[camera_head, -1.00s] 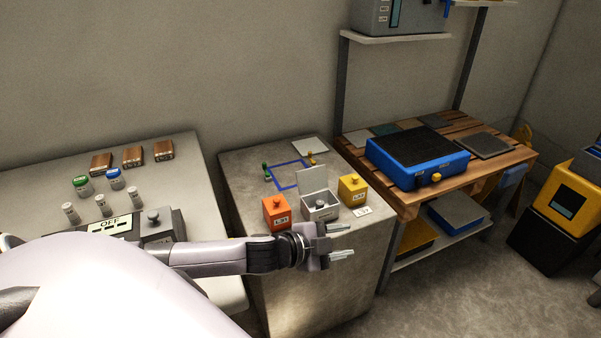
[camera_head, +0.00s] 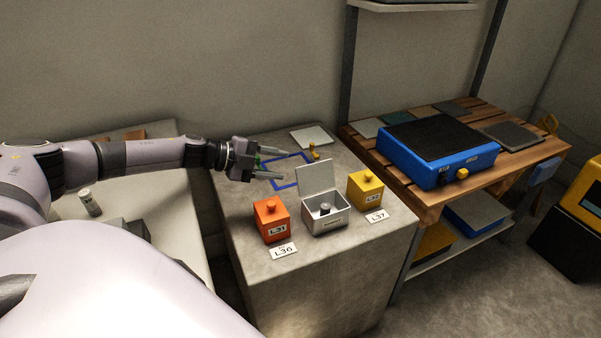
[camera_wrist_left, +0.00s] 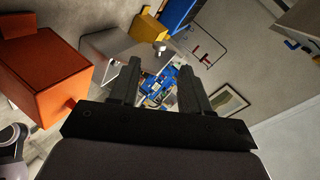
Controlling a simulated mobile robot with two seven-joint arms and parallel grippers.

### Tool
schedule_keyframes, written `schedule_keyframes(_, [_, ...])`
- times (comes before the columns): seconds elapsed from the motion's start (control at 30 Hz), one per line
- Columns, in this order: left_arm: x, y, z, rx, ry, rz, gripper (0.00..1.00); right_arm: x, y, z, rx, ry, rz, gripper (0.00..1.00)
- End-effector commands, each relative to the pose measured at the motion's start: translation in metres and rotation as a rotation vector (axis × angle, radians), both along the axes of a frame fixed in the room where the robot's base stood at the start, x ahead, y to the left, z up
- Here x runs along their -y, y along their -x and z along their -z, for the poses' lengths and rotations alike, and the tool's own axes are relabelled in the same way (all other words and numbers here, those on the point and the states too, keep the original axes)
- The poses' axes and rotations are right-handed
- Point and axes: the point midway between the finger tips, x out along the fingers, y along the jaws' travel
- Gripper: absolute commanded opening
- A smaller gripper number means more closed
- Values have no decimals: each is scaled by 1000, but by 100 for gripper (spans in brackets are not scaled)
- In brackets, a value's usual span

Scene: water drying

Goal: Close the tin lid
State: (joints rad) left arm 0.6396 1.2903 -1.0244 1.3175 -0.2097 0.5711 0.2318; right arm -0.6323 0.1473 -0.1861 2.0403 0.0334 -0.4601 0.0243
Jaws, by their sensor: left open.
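The grey tin (camera_head: 328,223) stands on the grey cabinet top between an orange box and a yellow box. Its lid (camera_head: 316,177) is open and stands up at the back edge. A small dark knobbed piece (camera_head: 324,209) sits inside. My left gripper (camera_head: 279,165) is open and empty, behind and left of the tin, with its fingers pointing right, apart from the lid. In the left wrist view the tin (camera_wrist_left: 118,45) shows tilted beyond the open fingers (camera_wrist_left: 159,65), next to the orange box. My right gripper is not in view.
The orange box (camera_head: 271,220) and yellow box (camera_head: 365,191) stand close on either side of the tin. Label cards (camera_head: 283,251) lie in front. A blue frame outline (camera_head: 296,182) and a pale plate (camera_head: 312,137) lie behind. A wooden bench (camera_head: 430,195) with a blue device (camera_head: 438,150) stands right.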

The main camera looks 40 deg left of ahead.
Motion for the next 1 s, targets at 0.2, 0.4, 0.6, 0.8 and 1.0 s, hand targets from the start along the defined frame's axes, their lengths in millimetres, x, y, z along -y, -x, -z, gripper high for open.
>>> schedule_keyframes(0.2, [10,-13,8,4,3,0,47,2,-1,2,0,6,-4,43])
schedule_keyframes(0.4, [25,-36,19,3,2,1,47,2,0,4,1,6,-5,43])
schedule_keyframes(0.6, [35,-51,26,1,2,-1,47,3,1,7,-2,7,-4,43])
schedule_keyframes(0.8, [38,-55,28,0,1,-1,47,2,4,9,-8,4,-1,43])
schedule_keyframes(1.0, [38,-55,28,0,1,-1,37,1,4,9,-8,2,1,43])
